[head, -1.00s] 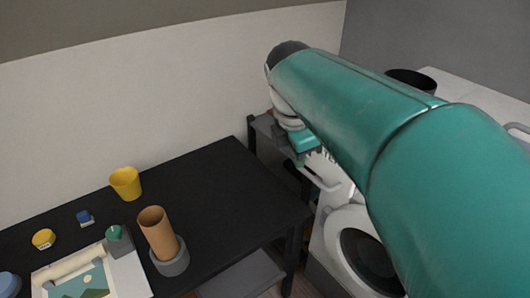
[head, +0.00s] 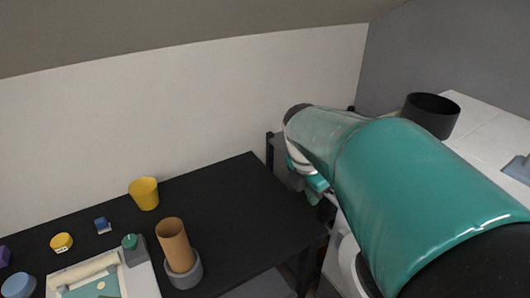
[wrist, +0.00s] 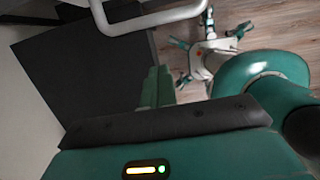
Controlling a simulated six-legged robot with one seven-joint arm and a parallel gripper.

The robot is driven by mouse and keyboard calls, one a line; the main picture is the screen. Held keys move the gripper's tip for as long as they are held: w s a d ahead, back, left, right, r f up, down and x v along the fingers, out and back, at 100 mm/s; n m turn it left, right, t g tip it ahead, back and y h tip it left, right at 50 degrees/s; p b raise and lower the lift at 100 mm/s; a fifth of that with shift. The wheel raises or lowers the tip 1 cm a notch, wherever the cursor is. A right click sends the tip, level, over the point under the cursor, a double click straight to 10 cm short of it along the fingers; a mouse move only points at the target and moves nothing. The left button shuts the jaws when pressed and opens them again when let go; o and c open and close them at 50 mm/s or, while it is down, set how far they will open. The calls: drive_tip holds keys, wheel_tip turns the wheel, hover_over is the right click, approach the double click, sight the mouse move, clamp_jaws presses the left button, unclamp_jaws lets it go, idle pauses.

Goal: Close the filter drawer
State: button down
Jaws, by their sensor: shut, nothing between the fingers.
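The filter drawer cannot be made out for certain. A white bar handle (wrist: 150,18) crosses the top of the wrist view, and I cannot tell whether it belongs to the drawer. My gripper (wrist: 157,84) is shut and empty, its teal fingers below the handle in the picture and apart from it. In the head view my arm hides most of the gripper; only a teal part (head: 317,182) shows beside the black table. The white front-loading machine (head: 348,262) is mostly hidden behind my arm.
A black table (head: 235,205) at left holds a yellow cup (head: 144,193), a brown tube in a grey holder (head: 175,245), a picture tray (head: 145,282) and small items. A black pot (head: 432,115) stands on the white counter (head: 490,130). Wooden floor (wrist: 270,25) shows in the wrist view.

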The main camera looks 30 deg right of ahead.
drive_tip(key=d, duration=0.1)
drive_tip(key=d+f, duration=0.1)
drive_tip(key=d, duration=0.2)
drive_tip(key=shift+f, duration=0.3)
drive_tip(key=shift+d, duration=0.1)
drive_tip(key=d, duration=1.5)
drive_tip(key=shift+w, duration=0.25)
drive_tip(key=shift+d+r, duration=0.1)
drive_tip(key=shift+d, duration=0.15)
